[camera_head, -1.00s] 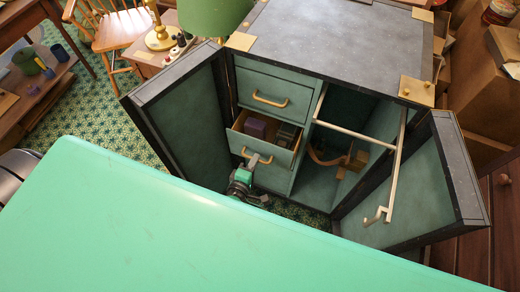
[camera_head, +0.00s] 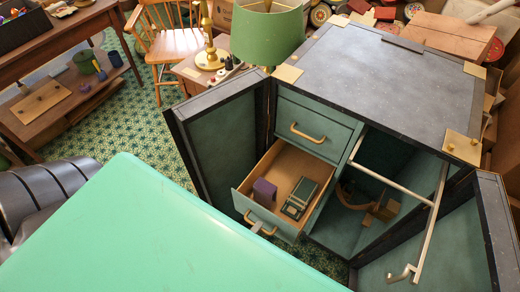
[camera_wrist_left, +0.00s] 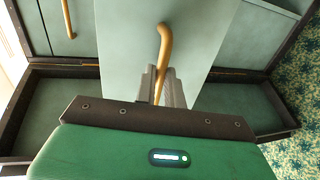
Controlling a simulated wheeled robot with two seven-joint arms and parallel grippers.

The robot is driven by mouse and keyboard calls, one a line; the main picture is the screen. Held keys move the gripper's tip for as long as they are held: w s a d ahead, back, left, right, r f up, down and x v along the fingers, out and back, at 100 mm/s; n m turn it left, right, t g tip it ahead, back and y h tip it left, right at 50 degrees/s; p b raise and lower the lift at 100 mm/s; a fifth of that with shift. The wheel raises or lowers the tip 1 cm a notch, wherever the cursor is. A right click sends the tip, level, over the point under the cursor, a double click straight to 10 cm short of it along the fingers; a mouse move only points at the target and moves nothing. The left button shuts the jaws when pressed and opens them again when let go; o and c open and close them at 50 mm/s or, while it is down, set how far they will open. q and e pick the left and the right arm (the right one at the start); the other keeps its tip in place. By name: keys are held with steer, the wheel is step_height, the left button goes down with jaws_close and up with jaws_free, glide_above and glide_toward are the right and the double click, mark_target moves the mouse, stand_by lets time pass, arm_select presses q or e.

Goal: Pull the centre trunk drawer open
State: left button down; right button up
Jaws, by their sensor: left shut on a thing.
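The centre trunk drawer (camera_head: 280,195) stands well out of the trunk (camera_head: 385,75), with its inside showing. A purple box (camera_head: 264,191) and a dark green-grey case (camera_head: 300,198) lie in it. Its curved tan handle (camera_head: 260,223) is on the front panel. My left gripper (camera_head: 257,227) is at this handle, mostly hidden below the drawer front and my green body. In the left wrist view, the fingers (camera_wrist_left: 158,85) are shut around the lower part of the handle (camera_wrist_left: 164,45). My right gripper is not in view.
The top drawer (camera_head: 313,130) is shut. The open left trunk door (camera_head: 225,140) stands beside the drawers, and a metal rail (camera_head: 430,225) stands out at right. A green lamp (camera_head: 267,35) and a wooden chair (camera_head: 165,40) are behind.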

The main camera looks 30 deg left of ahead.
arm_select(q)
steer(key=shift+s, duration=0.3)
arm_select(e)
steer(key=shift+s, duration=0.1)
arm_select(q)
steer(key=c, duration=1.5)
jaws_free()
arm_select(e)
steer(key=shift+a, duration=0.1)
